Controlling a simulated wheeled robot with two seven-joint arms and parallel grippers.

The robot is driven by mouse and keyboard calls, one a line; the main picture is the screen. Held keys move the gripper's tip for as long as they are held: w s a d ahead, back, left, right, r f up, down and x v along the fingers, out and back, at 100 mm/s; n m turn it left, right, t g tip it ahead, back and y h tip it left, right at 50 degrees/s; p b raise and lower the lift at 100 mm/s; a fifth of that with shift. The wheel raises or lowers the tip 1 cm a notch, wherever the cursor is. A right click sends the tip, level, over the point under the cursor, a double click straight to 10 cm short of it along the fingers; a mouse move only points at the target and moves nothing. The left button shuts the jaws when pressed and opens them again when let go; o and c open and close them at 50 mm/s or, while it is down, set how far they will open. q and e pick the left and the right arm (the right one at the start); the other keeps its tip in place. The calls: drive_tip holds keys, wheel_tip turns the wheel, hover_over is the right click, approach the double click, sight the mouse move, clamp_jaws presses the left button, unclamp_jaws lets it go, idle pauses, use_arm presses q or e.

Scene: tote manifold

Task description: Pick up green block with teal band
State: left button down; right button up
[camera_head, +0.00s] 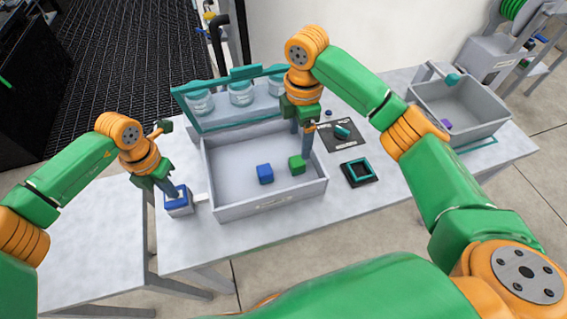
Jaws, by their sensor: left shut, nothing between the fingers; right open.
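A green block (297,164) sits inside the grey tote (265,207), toward its right side; at this size I cannot make out a teal band on it. My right gripper (306,152) points down into the tote. Its fingertips are close beside the green block's upper right; I cannot tell whether they touch it. The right gripper is open. A blue block (265,173) sits in the tote to the left of the green one. My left gripper (176,194) is shut and empty, pointing down at a small grey box with a blue top (180,208) left of the tote.
A teal-framed rack with several jars (241,93) stands behind the tote. Right of the tote are a dark square frame with teal edging (360,172) and a dark mat (328,145) with small parts. A second grey bin (470,118) stands at the table's right.

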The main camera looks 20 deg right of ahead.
sight(298, 161)
wheel_tip(298, 161, down, 10)
drive_tip(key=shift+a+r, duration=0.1)
clamp_jaws()
